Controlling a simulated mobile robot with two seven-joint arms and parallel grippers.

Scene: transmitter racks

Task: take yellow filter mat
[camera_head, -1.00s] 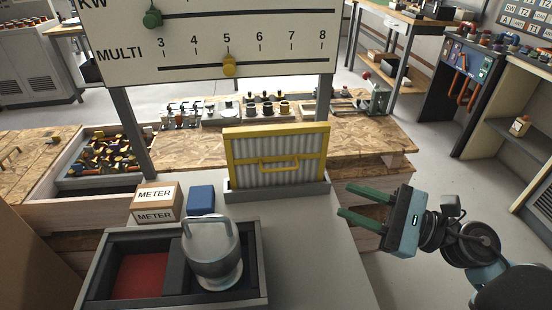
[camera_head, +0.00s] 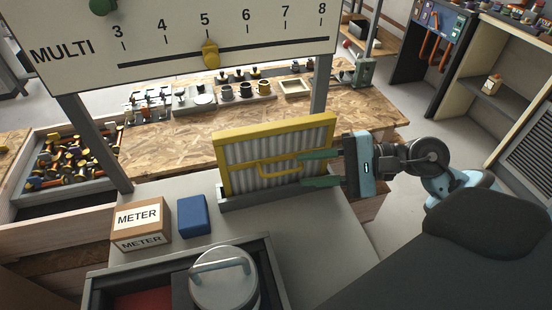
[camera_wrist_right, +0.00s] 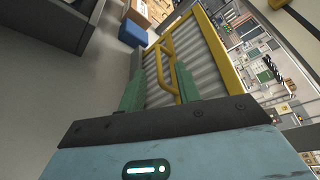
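The yellow filter mat (camera_head: 230,178) has a yellow frame, grey pleats and a yellow handle (camera_head: 278,169) on its front. It stands upright in a grey holder (camera_head: 240,198) on the grey table. My right gripper (camera_head: 304,169) is at the mat's right side, its green fingers apart and pointing left toward the handle. In the right wrist view, the handle (camera_wrist_right: 159,62) lies ahead of and between the open fingertips (camera_wrist_right: 157,82), and nothing is visibly gripped. Whether a finger touches the mat is unclear. My left gripper does not show.
A METER box (camera_head: 140,222) and a blue block (camera_head: 193,215) stand left of the mat. A dark tray (camera_head: 270,275) with a grey lidded pot (camera_head: 224,278) is in front. Wooden benches hold small parts.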

